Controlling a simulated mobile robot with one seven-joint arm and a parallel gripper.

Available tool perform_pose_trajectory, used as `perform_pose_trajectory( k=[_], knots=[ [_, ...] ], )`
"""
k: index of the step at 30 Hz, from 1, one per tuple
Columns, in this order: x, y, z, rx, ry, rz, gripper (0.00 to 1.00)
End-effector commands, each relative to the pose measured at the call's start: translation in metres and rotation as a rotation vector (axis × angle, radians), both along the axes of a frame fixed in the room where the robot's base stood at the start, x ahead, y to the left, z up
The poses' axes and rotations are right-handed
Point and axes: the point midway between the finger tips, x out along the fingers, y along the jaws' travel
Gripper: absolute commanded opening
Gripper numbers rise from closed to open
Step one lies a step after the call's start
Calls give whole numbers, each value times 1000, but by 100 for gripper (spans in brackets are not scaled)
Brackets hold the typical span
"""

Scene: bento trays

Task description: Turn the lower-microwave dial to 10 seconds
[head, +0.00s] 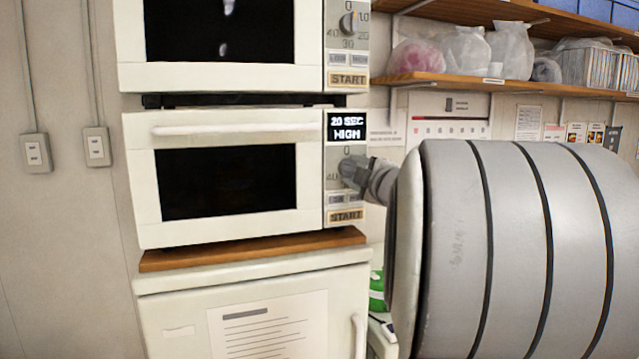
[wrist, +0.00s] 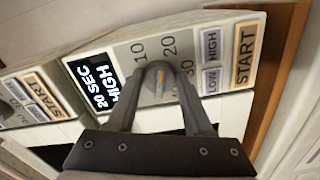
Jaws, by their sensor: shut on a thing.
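The lower microwave (head: 140,190) is white with a dark window and a control panel on its right side. Its display (head: 346,126) reads "20 SEC HIGH", and it also shows in the wrist view (wrist: 95,84). The grey dial (wrist: 158,82) sits between my fingers in the wrist view, with an orange mark on it and the numbers 10, 20 and 30 around it. My gripper (head: 357,173) is shut on the dial. In the head view my gripper and arm hide most of the dial.
The upper microwave (head: 220,76) sits directly above. LOW and HIGH buttons and a START button (wrist: 245,55) lie beside the dial. A wooden shelf (head: 480,80) with bags and a wire basket is at the right. A white cabinet (head: 190,300) stands below.

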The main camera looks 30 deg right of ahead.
Motion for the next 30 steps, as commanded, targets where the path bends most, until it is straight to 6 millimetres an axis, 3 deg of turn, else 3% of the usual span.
perform_pose_trajectory(
  k=[18,30],
  knots=[
    [0,0,-1,-552,133,0,0],
    [0,1,2,-763,184,0,0]
  ],
)
